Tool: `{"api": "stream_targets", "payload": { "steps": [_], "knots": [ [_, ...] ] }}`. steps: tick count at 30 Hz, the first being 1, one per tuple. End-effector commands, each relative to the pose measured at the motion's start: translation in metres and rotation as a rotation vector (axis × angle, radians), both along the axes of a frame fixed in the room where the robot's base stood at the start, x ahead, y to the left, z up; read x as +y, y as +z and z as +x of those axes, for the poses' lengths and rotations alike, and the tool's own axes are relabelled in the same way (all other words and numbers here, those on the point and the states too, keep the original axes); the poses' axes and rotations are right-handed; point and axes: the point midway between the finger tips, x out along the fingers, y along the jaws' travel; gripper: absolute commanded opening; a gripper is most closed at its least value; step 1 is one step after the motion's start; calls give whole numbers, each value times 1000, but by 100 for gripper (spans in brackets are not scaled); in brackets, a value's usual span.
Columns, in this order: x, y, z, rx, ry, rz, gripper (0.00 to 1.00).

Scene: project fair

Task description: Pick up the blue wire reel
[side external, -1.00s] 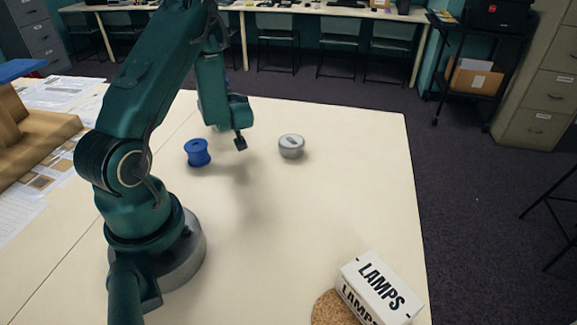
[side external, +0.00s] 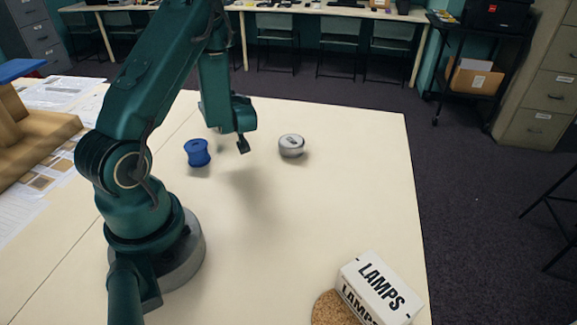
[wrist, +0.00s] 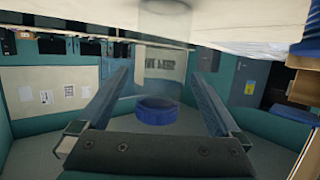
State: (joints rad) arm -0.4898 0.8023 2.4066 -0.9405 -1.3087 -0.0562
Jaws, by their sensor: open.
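The blue wire reel (side external: 198,153) stands upright on the cream table in the side view, left of my gripper. My gripper (side external: 243,147) hangs above the table between the reel and a grey round tin, touching neither. In the wrist view my gripper (wrist: 160,75) shows two fingers spread apart with nothing clasped. A blue round thing (wrist: 158,110) shows between the fingers there; I cannot tell whether it is the reel.
The grey round tin (side external: 291,146) sits right of my gripper. A white box marked LAMPS (side external: 380,287) rests by a cork mat (side external: 332,309) at the front right. A brown stepped object (side external: 35,140) and papers (side external: 68,92) lie at the left. The table's middle is clear.

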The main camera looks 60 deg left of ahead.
Motion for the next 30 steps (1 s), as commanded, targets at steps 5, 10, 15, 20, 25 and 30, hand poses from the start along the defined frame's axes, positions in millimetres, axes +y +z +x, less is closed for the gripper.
{"api": "stream_targets", "payload": {
  "steps": [5,10,15,20,25,30],
  "knots": [
    [0,0,0,0,0,0,100],
    [0,0,0,0,0,0,87],
    [0,0,0,0,0,0,87],
    [0,2,0,-1,0,1,87],
    [0,23,1,-8,0,3,87],
    [0,57,1,-10,0,5,87]
  ]
}}
